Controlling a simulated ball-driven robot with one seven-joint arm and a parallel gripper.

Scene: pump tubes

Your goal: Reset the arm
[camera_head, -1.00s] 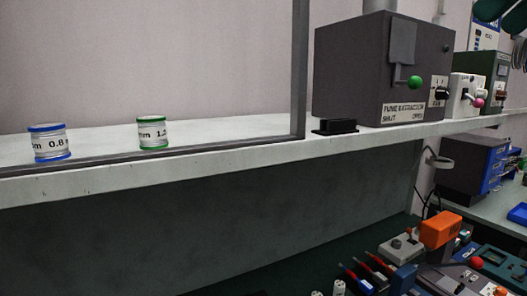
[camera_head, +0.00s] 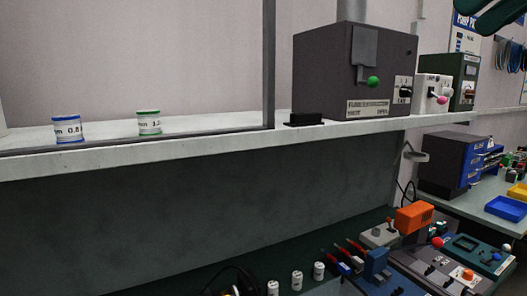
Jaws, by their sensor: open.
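My gripper is not seen in the head view. A dark green rounded shape (camera_head: 502,16) is cut off by the top right edge. It may be part of my arm, but I cannot tell which part. No fingertips can be made out.
A pale shelf (camera_head: 200,149) bears a blue-rimmed spool (camera_head: 68,129), a green-rimmed spool (camera_head: 149,122) and a dark fume extraction box (camera_head: 320,75). Below, a bench holds an orange block (camera_head: 414,215), several small white spools (camera_head: 297,281) and control panels. A blue tray (camera_head: 506,208) lies at right.

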